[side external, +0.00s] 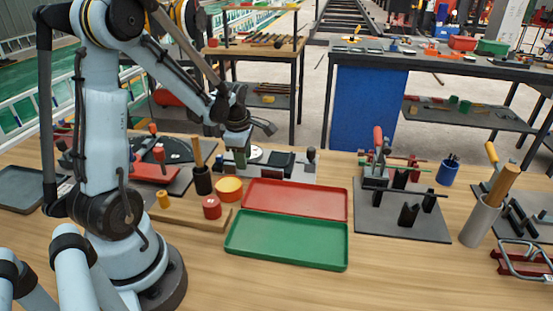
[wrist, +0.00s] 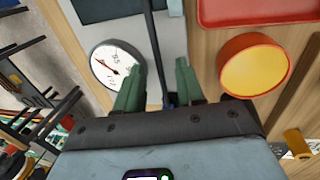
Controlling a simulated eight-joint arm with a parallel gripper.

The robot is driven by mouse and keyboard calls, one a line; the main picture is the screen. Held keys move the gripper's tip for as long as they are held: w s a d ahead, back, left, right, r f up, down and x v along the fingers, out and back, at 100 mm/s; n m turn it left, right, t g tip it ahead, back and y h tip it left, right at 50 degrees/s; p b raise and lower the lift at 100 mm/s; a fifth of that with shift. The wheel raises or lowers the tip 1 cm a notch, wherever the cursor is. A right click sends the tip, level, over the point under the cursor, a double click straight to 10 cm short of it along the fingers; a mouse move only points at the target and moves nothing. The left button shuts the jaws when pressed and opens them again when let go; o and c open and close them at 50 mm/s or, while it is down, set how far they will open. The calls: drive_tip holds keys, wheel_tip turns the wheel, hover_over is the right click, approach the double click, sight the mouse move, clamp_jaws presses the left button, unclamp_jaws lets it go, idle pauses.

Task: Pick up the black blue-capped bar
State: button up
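My gripper (wrist: 160,75) points down in the wrist view, with its two green fingers apart. A thin black bar (wrist: 153,40) runs from the top edge down into the gap between them. A small dark blue part, seemingly its cap, shows at the bar's lower end, close to the gripper body. I see space on both sides of the bar, so the fingers do not appear to touch it. In the side external view my gripper (side external: 240,160) is low over the back of the table, left of centre; the bar cannot be made out there.
A round dial (wrist: 115,65) lies left of the fingers, and an orange-yellow bowl (wrist: 255,66) right of them. A red tray (side external: 296,199) and a green tray (side external: 287,240) lie in front. A black cup (side external: 202,182) with a wooden handle stands left.

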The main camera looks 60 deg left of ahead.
clamp_jaws()
drive_tip(key=shift+r, duration=0.15)
idle(0.4)
drive_tip(key=shift+r, duration=0.55)
drive_tip(key=r, duration=0.1)
drive_tip(key=d+r, duration=0.1)
drive_tip(key=r, duration=0.1)
drive_tip(key=shift+d+r, duration=0.1)
drive_tip(key=shift+r, duration=0.1)
drive_tip(key=d+r, duration=0.6)
drive_tip(key=d, duration=0.4)
drive_tip(key=a+f, duration=0.3)
drive_tip(key=a, duration=0.7)
drive_tip(key=shift+s+a+f, duration=0.15)
drive_tip(key=shift+s, duration=0.15)
